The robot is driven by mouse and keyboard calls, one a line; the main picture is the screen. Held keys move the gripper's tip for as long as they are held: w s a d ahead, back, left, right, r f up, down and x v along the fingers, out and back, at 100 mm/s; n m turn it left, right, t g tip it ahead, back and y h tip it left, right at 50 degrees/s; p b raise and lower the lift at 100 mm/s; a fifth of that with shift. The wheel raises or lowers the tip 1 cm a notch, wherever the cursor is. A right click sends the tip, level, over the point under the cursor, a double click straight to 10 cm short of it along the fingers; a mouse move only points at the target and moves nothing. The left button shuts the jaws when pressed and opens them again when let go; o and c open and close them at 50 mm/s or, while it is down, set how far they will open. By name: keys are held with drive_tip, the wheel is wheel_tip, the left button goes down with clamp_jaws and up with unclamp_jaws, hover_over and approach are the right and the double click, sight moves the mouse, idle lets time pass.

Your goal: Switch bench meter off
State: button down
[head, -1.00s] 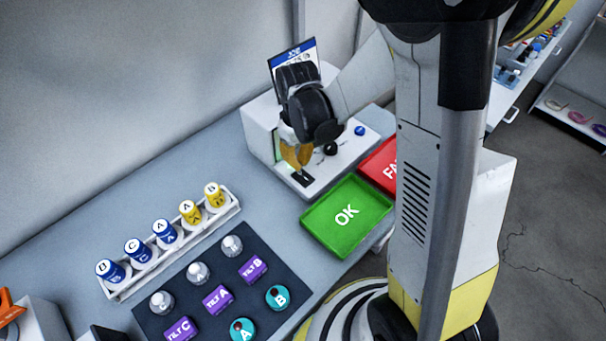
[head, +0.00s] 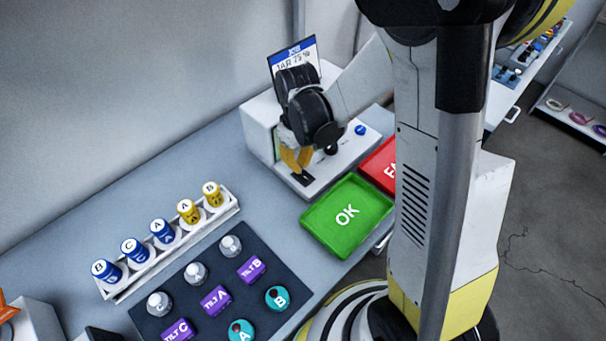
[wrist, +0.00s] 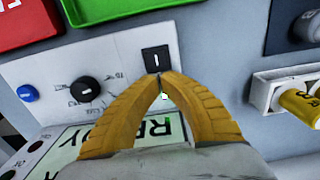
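The bench meter (head: 258,136) is a white box with a flat front panel, against the wall at the back of the bench. Its black rocker switch (wrist: 155,59) has a white line mark and sits on the panel; the switch also shows in the head view (head: 305,180). A lit display (wrist: 75,158) reads what looks like "READY", partly hidden by my fingers. My gripper (wrist: 160,77) has its yellow fingertips together with nothing between them. The tips are at the switch's near edge; I cannot tell whether they touch. My gripper also shows over the panel in the head view (head: 297,170).
A black knob (wrist: 85,89) and a blue button (wrist: 27,93) sit beside the switch. A green OK tray (head: 323,222) and a red tray (head: 378,170) lie close by. A white rack (head: 145,271) of jars and a dark mat (head: 260,303) are at front left.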

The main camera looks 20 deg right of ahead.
drive_tip(key=shift+f+b, duration=0.9)
drive_tip(key=shift+f, duration=0.15)
drive_tip(key=shift+r, duration=0.1)
drive_tip(key=shift+r+p, duration=2.6)
drive_tip(key=shift+r, duration=0.9)
drive_tip(key=shift+f, duration=0.1)
